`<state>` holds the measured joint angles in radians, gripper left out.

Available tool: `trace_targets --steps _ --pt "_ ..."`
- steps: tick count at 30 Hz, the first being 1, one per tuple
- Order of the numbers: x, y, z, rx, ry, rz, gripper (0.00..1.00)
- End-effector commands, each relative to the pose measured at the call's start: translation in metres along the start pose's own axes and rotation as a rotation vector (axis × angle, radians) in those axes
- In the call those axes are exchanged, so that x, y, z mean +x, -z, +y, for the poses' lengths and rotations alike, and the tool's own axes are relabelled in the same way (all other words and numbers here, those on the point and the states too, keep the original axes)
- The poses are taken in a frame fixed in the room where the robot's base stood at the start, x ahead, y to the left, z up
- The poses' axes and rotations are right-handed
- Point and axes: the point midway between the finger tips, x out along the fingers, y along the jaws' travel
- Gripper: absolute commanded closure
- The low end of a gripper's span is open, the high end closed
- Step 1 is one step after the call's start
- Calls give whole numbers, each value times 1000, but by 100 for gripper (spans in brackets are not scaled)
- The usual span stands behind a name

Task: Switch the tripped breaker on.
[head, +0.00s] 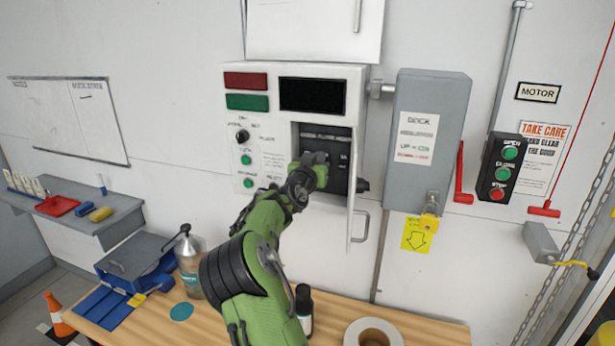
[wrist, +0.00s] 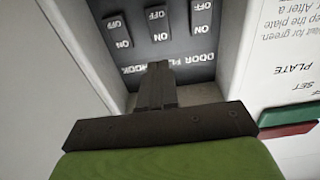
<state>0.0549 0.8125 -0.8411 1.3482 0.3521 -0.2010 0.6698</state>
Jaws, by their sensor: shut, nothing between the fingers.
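The breaker panel (head: 330,135) is set in a recess of the white control box, and its small door (head: 358,215) stands open on the right. In the wrist view the panel appears upside down with three breaker switches: left (wrist: 117,31), middle (wrist: 158,23) and right (wrist: 202,17), marked ON and OFF. I cannot tell which one is tripped. My gripper (wrist: 156,70) is shut and empty, its fingertips in front of the panel's lettering near the middle switch; contact cannot be told. In the head view my gripper (head: 316,160) reaches into the recess and hides part of the panel.
A grey box (head: 432,130) with a printed label hangs right of the control box, with a red lever (head: 460,180) beside it.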

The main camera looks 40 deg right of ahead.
Motion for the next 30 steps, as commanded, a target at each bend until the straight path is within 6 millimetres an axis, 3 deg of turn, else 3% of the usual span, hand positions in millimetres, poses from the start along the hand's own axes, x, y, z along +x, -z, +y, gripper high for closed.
trace_targets --steps 9,13,30 --pt "-68 9 -2 6 6 0 100" --pt "-87 14 -2 4 4 1 100" --pt "-94 18 0 1 1 2 100"
